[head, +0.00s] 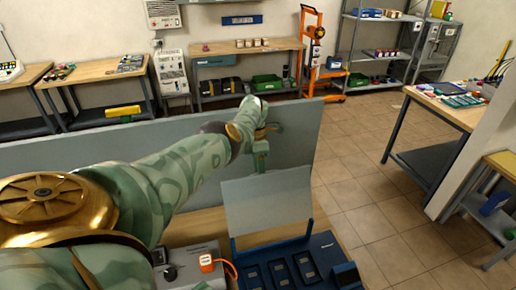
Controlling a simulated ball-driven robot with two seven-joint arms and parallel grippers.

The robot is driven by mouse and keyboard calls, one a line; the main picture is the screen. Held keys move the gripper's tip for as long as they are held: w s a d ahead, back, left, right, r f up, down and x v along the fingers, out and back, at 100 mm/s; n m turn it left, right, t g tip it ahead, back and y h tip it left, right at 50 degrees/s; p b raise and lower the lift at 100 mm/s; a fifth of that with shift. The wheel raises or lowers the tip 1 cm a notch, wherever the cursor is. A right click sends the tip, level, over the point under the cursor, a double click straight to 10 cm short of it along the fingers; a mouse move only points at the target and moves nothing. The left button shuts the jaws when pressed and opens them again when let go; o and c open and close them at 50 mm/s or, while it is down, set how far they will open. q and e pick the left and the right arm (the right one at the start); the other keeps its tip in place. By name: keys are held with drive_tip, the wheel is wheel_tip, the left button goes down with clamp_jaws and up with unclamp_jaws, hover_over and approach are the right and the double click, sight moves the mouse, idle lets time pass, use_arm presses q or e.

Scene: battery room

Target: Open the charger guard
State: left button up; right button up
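The charger (322,252) is a dark blue tray-like unit with several slots, on a wooden bench at the bottom centre. Its guard (268,204), a pale grey see-through panel, stands raised at the charger's back edge, so the slots are uncovered. My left gripper (261,160) is at the top edge of the guard, near its middle. The fingers point down and look small; I cannot tell whether they are open or shut, or whether they touch the panel. My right gripper is not in view.
A grey partition (100,152) stands behind the charger. A grey box (192,262) with an orange plug (206,262) and cable sits left of the charger. Workbenches, shelves and an orange trolley (312,50) line the far wall. The tiled floor at right is clear.

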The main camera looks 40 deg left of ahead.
use_arm(q)
drive_tip(key=b+v, duration=0.7)
drive_tip(key=v, duration=0.4)
drive_tip(key=shift+r+b, duration=0.25)
drive_tip(key=shift+b, duration=0.05)
drive_tip(key=shift+a, duration=0.1)
